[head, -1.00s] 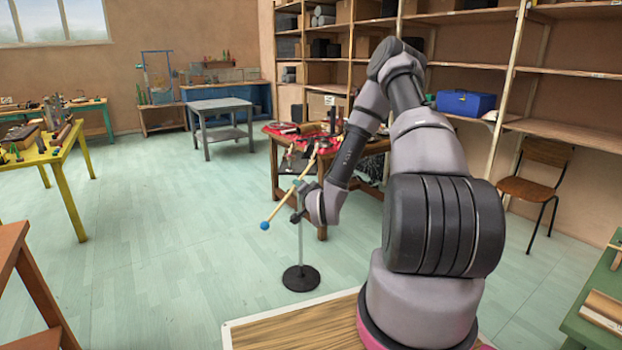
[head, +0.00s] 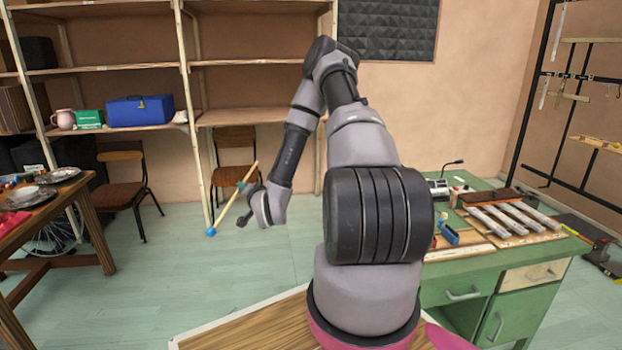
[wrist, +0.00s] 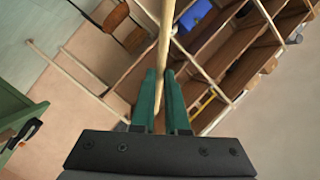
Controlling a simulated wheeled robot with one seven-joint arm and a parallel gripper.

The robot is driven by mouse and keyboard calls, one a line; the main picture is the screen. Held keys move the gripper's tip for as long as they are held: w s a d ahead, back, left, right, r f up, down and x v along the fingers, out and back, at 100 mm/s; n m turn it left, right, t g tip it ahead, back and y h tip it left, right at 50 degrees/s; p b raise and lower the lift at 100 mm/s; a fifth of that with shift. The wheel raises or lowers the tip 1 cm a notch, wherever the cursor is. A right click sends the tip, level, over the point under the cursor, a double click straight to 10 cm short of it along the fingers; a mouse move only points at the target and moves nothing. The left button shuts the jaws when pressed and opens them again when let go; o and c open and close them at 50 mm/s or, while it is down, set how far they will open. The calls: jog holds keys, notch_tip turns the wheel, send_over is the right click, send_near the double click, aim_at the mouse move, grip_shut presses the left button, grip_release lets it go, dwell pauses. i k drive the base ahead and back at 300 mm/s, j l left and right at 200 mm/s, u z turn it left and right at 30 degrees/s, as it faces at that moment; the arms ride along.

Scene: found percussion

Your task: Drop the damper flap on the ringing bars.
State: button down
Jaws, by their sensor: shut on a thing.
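Several silver ringing bars (head: 513,217) lie side by side on a wooden base on the green desk at the right of the head view. A dark brown strip (head: 486,197), which looks like the damper flap, sits along their far left edge; I cannot tell its exact tilt. My gripper (head: 243,188) is far left of the desk, out over the floor. It is shut on a mallet (head: 226,210), a pale wooden stick with a blue ball end. In the wrist view my green fingers (wrist: 161,95) clamp the mallet stick (wrist: 164,50).
The green desk (head: 460,287) also holds a blue tool (head: 449,234) and small items. A table (head: 78,195) with dishes stands at the left. Shelves with a blue case (head: 140,111) and chairs (head: 234,150) line the back wall. Floor between table and desk is open.

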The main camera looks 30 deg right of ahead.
aim_at(479, 198)
jog(key=i+j+z, duration=0.15)
jog(key=z, duration=0.35)
jog(key=i+j+z, duration=0.25)
jog(key=z, duration=0.2)
jog(key=i+j+z, duration=0.2)
jog(key=z, duration=0.3)
jog(key=i+j+z, duration=0.1)
jog(key=j+z, duration=0.35)
jog(key=i+j+z, duration=0.1)
jog(key=j+z, duration=0.2)
jog(key=j, duration=0.2)
jog(key=j+z, duration=0.3)
jog(key=j, duration=0.2)
jog(key=i, duration=0.05)
